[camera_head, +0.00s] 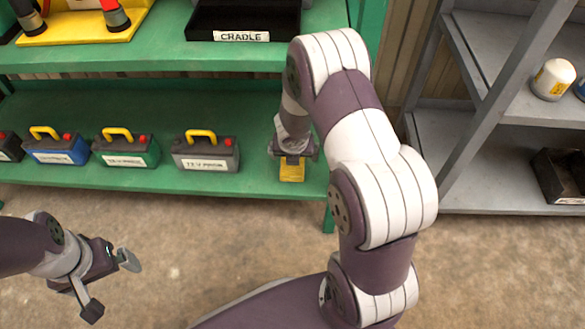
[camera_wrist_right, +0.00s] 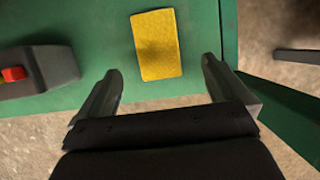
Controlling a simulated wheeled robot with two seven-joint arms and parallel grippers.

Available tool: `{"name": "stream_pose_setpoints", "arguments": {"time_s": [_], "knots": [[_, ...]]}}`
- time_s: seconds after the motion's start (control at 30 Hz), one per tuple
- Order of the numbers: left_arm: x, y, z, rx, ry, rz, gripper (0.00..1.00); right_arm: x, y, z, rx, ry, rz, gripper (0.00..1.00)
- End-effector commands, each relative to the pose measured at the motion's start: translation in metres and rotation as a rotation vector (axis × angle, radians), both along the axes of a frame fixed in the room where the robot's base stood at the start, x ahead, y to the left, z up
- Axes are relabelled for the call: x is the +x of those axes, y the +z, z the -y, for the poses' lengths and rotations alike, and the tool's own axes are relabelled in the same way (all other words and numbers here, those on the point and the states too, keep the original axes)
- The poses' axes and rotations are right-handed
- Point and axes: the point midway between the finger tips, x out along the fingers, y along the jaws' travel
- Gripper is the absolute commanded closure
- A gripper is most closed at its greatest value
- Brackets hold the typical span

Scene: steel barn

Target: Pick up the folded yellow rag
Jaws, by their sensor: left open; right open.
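The folded yellow rag (camera_head: 291,172) lies flat on the lower green shelf near its right end, under my right gripper (camera_head: 292,158). In the right wrist view the rag (camera_wrist_right: 156,45) is a yellow rectangle beyond the open fingertips of my right gripper (camera_wrist_right: 159,68), between their lines and apart from them. Part of the rag is hidden by the gripper in the head view. My left gripper (camera_head: 110,281) is open and empty at the lower left, over the floor in front of the shelf.
Several batteries with yellow handles stand left of the rag; the nearest is a grey one (camera_head: 206,153). Above is an upper green shelf (camera_head: 150,55) with a black tray (camera_head: 243,15) labelled CRADLE. A green post (camera_head: 328,215) stands at the right end. A grey rack (camera_head: 490,152) stands further right.

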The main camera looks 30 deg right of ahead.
Motion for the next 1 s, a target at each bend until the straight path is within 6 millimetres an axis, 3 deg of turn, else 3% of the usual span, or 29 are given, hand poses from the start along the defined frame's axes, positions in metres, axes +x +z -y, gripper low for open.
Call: {"name": "stream_pose_setpoints", "arguments": {"time_s": [0.03,0.17,0.43,1.0], "knots": [[0.0,-0.013,0.0,0.0,0.0,0.0,0.0,0.003,-0.017,0.002,0.0,-0.001,-0.001,0.0],[0.0,-0.019,0.0,0.0,0.0,0.0,0.0,0.009,-0.027,0.005,0.0,-0.003,0.001,0.0],[0.0,-0.051,0.0,0.0,0.0,0.0,0.0,0.027,-0.071,0.01,0.001,-0.005,0.001,0.0],[0.0,-0.052,0.0,0.0,0.0,0.001,0.0,0.029,-0.074,0.012,0.001,-0.006,0.002,0.0]]}}
